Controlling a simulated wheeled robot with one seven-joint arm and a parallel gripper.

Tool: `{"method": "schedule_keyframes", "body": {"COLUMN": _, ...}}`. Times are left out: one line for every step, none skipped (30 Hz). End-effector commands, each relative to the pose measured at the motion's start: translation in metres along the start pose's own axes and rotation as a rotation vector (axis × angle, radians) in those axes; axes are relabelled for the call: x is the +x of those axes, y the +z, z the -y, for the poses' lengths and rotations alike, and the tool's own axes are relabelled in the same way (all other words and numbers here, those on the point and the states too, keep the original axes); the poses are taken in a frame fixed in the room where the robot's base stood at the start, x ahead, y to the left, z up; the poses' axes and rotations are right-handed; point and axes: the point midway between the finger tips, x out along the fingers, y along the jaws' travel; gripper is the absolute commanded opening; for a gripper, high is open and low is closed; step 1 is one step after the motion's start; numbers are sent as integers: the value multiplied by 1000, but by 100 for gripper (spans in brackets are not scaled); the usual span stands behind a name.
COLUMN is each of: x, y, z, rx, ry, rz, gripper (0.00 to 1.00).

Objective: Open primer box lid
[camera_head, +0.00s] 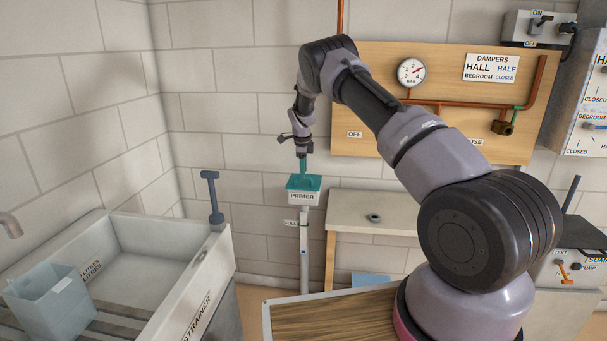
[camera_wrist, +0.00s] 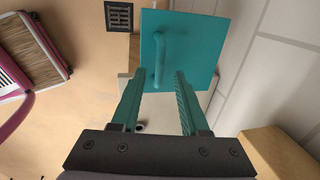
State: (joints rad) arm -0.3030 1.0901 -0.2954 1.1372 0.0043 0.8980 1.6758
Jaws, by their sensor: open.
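The primer box (camera_head: 303,198) is a small white box labelled PRIMER on a white upright pipe. Its teal lid (camera_head: 311,183) lies flat on top and looks shut. In the wrist view the lid (camera_wrist: 205,45) is a teal square with a raised bar handle (camera_wrist: 158,60). My gripper (camera_head: 303,170) points down just above the lid. In the wrist view my gripper (camera_wrist: 154,80) has its teal fingers apart, one on each side of the handle's near end. I cannot tell whether either finger touches the handle or lid.
A white sink (camera_head: 160,250) with a blue-grey bucket (camera_head: 50,303) stands at left, and a blue-grey lever (camera_head: 212,195) rises from its edge. A pale bench (camera_head: 375,212) stands right of the pipe. A wooden board with a gauge (camera_head: 411,72) hangs behind my arm.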

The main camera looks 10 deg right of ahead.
Motion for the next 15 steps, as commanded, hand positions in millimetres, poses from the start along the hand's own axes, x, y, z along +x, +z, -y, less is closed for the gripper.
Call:
{"method": "schedule_keyframes", "body": {"x": 6, "y": 0, "z": 0, "rx": -1, "ry": 1, "rz": 0, "gripper": 45}}
{"method": "schedule_keyframes", "body": {"x": 9, "y": 0, "z": 0, "rx": -1, "ry": 1, "rz": 0, "gripper": 45}}
{"method": "schedule_keyframes", "body": {"x": 12, "y": 0, "z": 0, "rx": -1, "ry": 1, "rz": 0, "gripper": 45}}
{"method": "schedule_keyframes", "body": {"x": 13, "y": 0, "z": 0, "rx": -1, "ry": 1, "rz": 0, "gripper": 45}}
{"method": "schedule_keyframes", "body": {"x": 15, "y": 0, "z": 0, "rx": -1, "ry": 0, "rz": 1, "gripper": 45}}
{"method": "schedule_keyframes", "body": {"x": 16, "y": 0, "z": 0, "rx": -1, "ry": 0, "rz": 1, "gripper": 45}}
{"method": "schedule_keyframes", "body": {"x": 16, "y": 0, "z": 0, "rx": -1, "ry": 0, "rz": 1, "gripper": 45}}
{"method": "schedule_keyframes", "body": {"x": 17, "y": 0, "z": 0, "rx": -1, "ry": 0, "rz": 1, "gripper": 45}}
{"method": "schedule_keyframes", "body": {"x": 17, "y": 0, "z": 0, "rx": -1, "ry": 0, "rz": 1, "gripper": 45}}
{"method": "schedule_keyframes", "body": {"x": 17, "y": 0, "z": 0, "rx": -1, "ry": 0, "rz": 1, "gripper": 45}}
{"method": "schedule_keyframes", "body": {"x": 17, "y": 0, "z": 0, "rx": -1, "ry": 0, "rz": 1, "gripper": 45}}
{"method": "schedule_keyframes", "body": {"x": 17, "y": 0, "z": 0, "rx": -1, "ry": 0, "rz": 1, "gripper": 45}}
{"method": "schedule_keyframes", "body": {"x": 17, "y": 0, "z": 0, "rx": -1, "ry": 0, "rz": 1, "gripper": 45}}
{"method": "schedule_keyframes", "body": {"x": 17, "y": 0, "z": 0, "rx": -1, "ry": 0, "rz": 1, "gripper": 45}}
{"method": "schedule_keyframes", "body": {"x": 17, "y": 0, "z": 0, "rx": -1, "ry": 0, "rz": 1, "gripper": 33}}
